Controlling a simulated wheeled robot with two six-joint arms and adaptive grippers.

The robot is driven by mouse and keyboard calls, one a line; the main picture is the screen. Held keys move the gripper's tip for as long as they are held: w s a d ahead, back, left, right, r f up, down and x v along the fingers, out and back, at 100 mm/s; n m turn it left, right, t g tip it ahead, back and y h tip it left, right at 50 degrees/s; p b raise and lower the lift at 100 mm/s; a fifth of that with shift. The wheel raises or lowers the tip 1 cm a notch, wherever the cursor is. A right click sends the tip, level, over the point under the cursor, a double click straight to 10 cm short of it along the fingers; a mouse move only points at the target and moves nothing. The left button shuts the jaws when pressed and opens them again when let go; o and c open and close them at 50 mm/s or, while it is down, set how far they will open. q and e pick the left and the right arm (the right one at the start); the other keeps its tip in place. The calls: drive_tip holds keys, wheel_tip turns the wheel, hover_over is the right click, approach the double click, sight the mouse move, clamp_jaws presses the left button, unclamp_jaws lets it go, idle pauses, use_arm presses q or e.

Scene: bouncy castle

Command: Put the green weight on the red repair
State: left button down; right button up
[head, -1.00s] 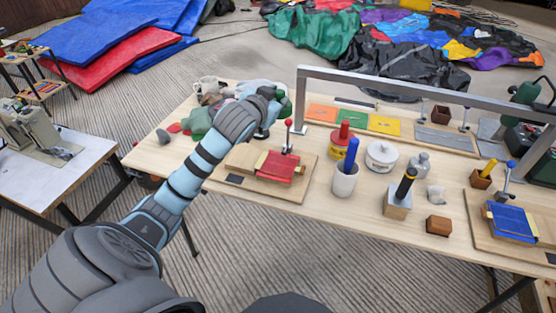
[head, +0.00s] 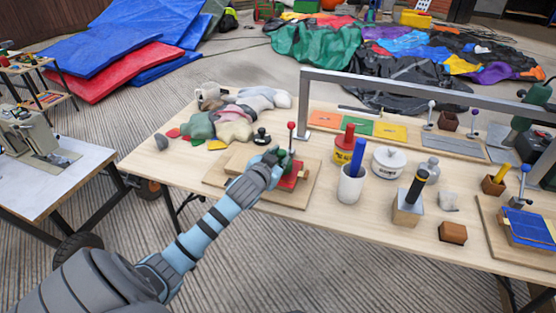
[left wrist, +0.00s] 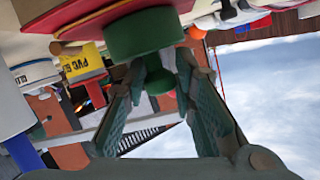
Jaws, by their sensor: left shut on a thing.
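My left gripper (head: 270,160) is over the red repair (head: 291,180), which lies on a wooden board (head: 306,191) and is partly hidden by the gripper. In the left wrist view the gripper (left wrist: 160,82) is shut on the knob of the green weight (left wrist: 145,36), a round block. The weight also shows in the head view (head: 285,157), partly behind the fingers, over the repair's far part. I cannot tell whether it touches the repair. My right gripper is not in view.
A red-knobbed lever (head: 291,138) stands close behind the gripper. A black weight (head: 262,136) stands to the left of it. A yellow-and-red can (head: 344,150) and a white cup with a blue stick (head: 350,186) stand to the right. The table's front left is clear.

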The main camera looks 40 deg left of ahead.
use_arm(q)
drive_tip(key=c, duration=1.3)
unclamp_jaws()
drive_tip(key=shift+c, duration=0.2)
drive_tip(key=shift+s+d+r, duration=0.15)
drive_tip(key=shift+s+r, duration=0.1)
drive_tip(key=shift+s, duration=0.25)
drive_tip(key=p+v, duration=0.3)
drive_tip(key=v, duration=0.8)
drive_tip(key=shift+f, duration=0.1)
